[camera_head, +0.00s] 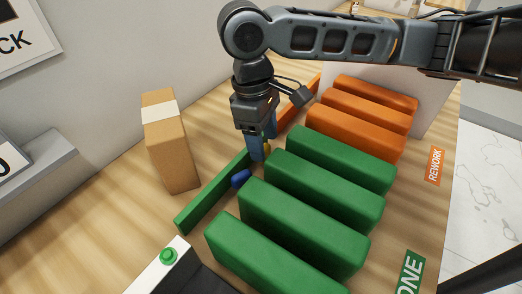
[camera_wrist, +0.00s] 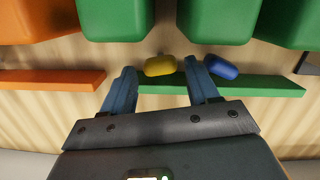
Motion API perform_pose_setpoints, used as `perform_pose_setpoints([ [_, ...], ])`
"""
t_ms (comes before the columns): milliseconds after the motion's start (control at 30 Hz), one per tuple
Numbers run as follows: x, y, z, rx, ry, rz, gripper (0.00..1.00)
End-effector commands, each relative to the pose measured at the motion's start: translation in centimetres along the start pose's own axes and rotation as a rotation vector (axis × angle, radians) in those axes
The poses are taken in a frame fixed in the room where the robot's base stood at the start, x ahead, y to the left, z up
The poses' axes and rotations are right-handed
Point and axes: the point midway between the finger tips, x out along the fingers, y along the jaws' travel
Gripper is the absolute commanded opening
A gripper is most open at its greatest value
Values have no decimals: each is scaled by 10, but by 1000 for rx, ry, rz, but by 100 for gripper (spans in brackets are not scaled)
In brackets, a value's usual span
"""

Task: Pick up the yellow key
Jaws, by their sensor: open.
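The yellow key (camera_wrist: 160,66) is a small rounded piece in the wrist view, lying between the green blocks and the low green strip (camera_wrist: 260,85). My gripper (camera_wrist: 160,80) is open, with its two blue fingers on either side of the yellow key. I cannot tell if the fingers touch it. In the head view the yellow key (camera_head: 267,148) is mostly hidden behind my gripper (camera_head: 260,155), which points down. A blue key (camera_wrist: 221,67) lies just right of the right finger in the wrist view, and shows below the gripper in the head view (camera_head: 240,178).
Several green blocks (camera_head: 305,220) and orange blocks (camera_head: 355,130) stand in a row to the right. A cardboard box (camera_head: 170,145) stands at the left. A white unit with a green button (camera_head: 168,256) is in front. An orange strip (camera_wrist: 50,80) continues the green one.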

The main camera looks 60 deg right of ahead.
Motion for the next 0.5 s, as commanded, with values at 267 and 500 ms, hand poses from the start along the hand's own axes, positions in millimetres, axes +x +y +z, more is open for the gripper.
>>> perform_pose_setpoints([
  [267,37,1,-3,1,1,0,60],
  [500,50,1,-3,-1,4,0,60],
])
